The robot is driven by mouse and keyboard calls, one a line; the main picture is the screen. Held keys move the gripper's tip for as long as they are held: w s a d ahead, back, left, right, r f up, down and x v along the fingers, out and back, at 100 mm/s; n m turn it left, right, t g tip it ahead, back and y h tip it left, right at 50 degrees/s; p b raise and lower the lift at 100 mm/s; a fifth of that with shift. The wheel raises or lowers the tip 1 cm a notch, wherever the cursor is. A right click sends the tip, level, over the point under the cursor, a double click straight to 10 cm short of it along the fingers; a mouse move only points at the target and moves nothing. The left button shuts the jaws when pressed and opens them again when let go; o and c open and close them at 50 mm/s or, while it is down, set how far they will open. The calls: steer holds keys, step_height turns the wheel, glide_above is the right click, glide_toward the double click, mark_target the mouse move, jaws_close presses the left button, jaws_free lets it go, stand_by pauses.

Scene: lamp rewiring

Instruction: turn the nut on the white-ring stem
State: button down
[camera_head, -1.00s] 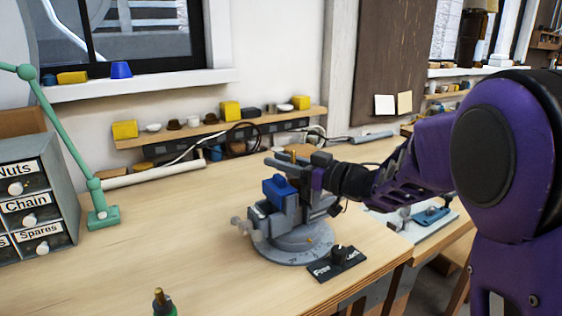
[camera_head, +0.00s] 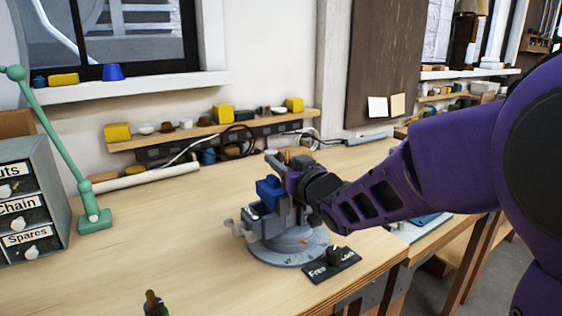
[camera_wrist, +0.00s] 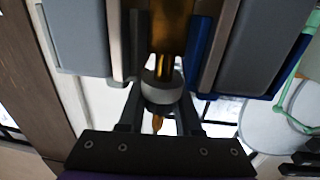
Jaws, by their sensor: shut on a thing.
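A brass stem (camera_wrist: 165,66) with a white ring (camera_wrist: 162,90) shows in the wrist view, between the grey jaws of the vise (camera_wrist: 250,45). My gripper (camera_wrist: 160,112) is at the ring's end of the stem, its two fingers closed in around a small dark part that I take for the nut. A thin brass tip (camera_wrist: 157,124) shows between the fingers. In the head view my gripper (camera_head: 277,163) is at the top of the grey vise (camera_head: 285,247), beside its blue block (camera_head: 268,190). The stem and nut are hidden there.
A black label plate (camera_head: 331,266) with a knob lies in front of the vise. A green lamp arm (camera_head: 62,140) and a drawer cabinet (camera_head: 30,205) stand at left. A dark-tipped object (camera_head: 153,303) is at the front edge.

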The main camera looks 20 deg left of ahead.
steer(key=shift+w+d+m+t+h, duration=0.1)
steer(key=shift+m+t+h, duration=0.3)
steer(key=shift+t+h, duration=0.15)
steer(key=c, duration=0.6)
jaws_free()
steer(key=shift+d, duration=0.1)
